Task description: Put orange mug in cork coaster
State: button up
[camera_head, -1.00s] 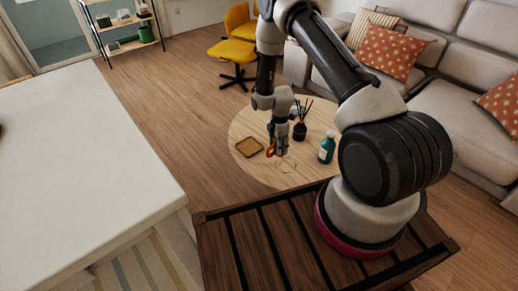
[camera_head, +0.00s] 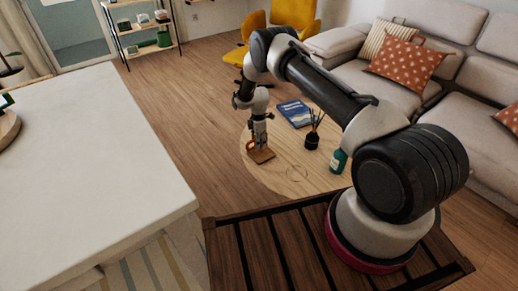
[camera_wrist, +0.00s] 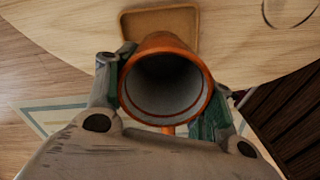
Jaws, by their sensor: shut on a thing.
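The orange mug (camera_wrist: 165,44) is between the fingers of my gripper (camera_wrist: 160,100) in the wrist view, its open mouth facing the camera. My gripper is shut on it. The cork coaster (camera_wrist: 180,20) is a tan rounded square on the round table, showing just beyond the mug in the wrist view. In the head view my gripper (camera_head: 260,142) is over the coaster (camera_head: 262,156), with a bit of the mug (camera_head: 250,145) showing at its left. The mug's underside and its gap to the coaster are hidden.
The round wooden table (camera_head: 280,178) also holds a blue book (camera_head: 296,113), a dark reed diffuser (camera_head: 312,141), a teal bottle (camera_head: 338,161) and a thin ring (camera_head: 296,173). A white counter (camera_head: 90,170) stands at left, and a sofa (camera_head: 400,85) at right.

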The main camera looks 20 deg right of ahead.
jog(key=shift+f, duration=2.05)
jog(key=shift+f, duration=0.1)
jog(key=o, duration=1.2)
jog(key=shift+o, duration=0.2)
